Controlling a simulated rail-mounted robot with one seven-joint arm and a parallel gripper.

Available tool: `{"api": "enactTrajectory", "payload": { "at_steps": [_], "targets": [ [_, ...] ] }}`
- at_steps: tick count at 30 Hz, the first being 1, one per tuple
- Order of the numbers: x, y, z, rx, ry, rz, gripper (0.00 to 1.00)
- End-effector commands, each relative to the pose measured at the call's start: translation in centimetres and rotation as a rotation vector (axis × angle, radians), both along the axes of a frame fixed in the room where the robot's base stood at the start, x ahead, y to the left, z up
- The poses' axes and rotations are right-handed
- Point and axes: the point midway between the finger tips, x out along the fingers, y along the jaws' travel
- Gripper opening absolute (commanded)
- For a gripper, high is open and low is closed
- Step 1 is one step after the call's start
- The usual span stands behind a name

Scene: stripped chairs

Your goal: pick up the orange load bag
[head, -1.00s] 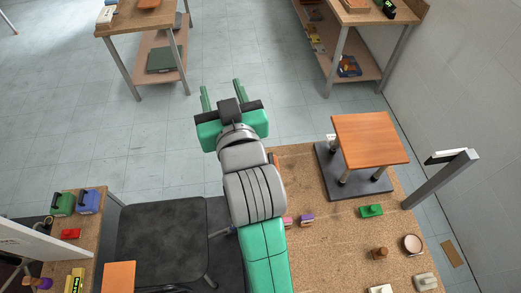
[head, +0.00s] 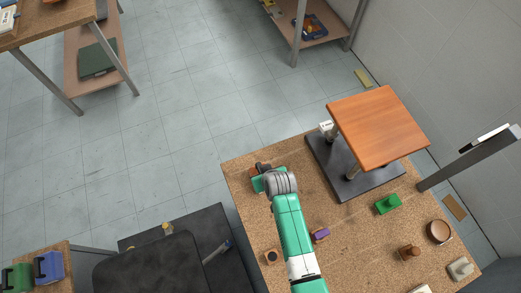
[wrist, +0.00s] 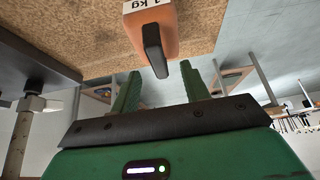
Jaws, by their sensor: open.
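The orange load bag (wrist: 154,30) shows in the wrist view, upside down, with a white "1 kg" label and a dark handle. It rests on the speckled tabletop. My gripper (wrist: 160,72) is open, and its green fingers lie on either side of the handle's end in the picture. I see no contact, and the depth between them is hard to judge. In the head view, only a little of the bag (head: 254,170) shows at the table's far left corner, mostly hidden by my green gripper.
The speckled table (head: 330,240) carries a wooden-topped stand (head: 375,125), a green block (head: 388,204), a purple block (head: 320,235), a bowl (head: 439,231) and a brown knob (head: 408,252). A black seat (head: 150,265) is at left.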

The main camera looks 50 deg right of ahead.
Motion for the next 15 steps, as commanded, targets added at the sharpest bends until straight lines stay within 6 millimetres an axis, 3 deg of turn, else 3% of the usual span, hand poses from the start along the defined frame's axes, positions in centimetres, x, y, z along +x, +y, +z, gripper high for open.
{"api": "enactTrajectory", "payload": {
  "at_steps": [3, 10, 15],
  "targets": [
    [0.3, -0.2, -0.5, 0.000, -0.001, 0.000, 0.46],
    [2.1, -1.3, -3.9, 0.001, -0.001, 0.000, 0.46],
    [2.5, -1.5, -4.4, -0.001, -0.003, 0.000, 0.46]
  ]
}}
